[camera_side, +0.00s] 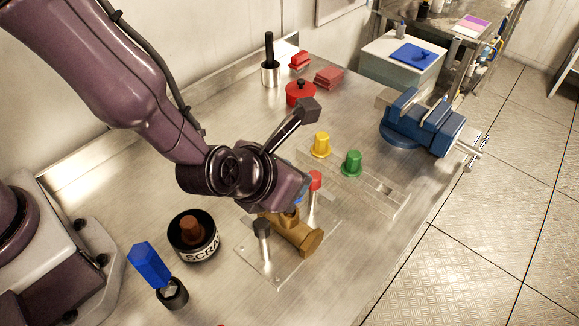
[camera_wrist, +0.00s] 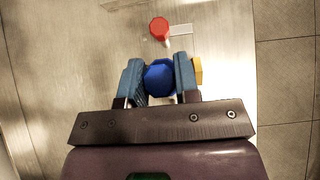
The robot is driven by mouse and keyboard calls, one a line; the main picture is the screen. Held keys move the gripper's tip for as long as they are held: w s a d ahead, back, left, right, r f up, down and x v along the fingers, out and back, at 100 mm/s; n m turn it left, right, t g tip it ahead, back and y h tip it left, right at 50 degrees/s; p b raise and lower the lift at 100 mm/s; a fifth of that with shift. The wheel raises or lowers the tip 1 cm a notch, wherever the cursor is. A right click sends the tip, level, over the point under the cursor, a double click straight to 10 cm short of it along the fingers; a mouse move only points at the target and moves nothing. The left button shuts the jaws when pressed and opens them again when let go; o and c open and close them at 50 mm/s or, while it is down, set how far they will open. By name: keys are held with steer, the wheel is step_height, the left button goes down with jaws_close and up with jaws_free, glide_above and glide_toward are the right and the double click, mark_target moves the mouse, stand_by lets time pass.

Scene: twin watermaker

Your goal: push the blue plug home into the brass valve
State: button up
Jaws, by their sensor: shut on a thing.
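The blue plug (camera_wrist: 159,78) is between the two blue fingers of my gripper (camera_wrist: 159,82) in the wrist view, and the gripper is shut on it. The brass valve (camera_side: 308,241) lies on a clear plate on the bench in the side view. My gripper (camera_side: 294,206) is over the valve's upper end, pointing down. A yellow-brass edge (camera_wrist: 198,71) shows just right of the right finger in the wrist view. The wrist and fingers mostly hide the plug and the valve's mouth in the side view, so I cannot tell how deep the plug sits.
A red-tipped clamp (camera_side: 315,181) and a black-tipped clamp (camera_side: 262,229) flank the valve. Yellow (camera_side: 321,145) and green (camera_side: 352,163) plugs stand behind. A SCRAP pot (camera_side: 193,250) holds a brown plug. A blue vise (camera_side: 425,120) stands at the right.

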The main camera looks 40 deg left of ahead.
steer(key=shift+f, duration=0.65)
steer(key=shift+f, duration=1.55)
stand_by(1.2)
steer(key=shift+r, duration=1.3)
steer(key=shift+f, duration=1.45)
stand_by(0.7)
steer(key=o, duration=0.9)
steer(key=shift+r, duration=0.1)
steer(key=v, duration=1.3)
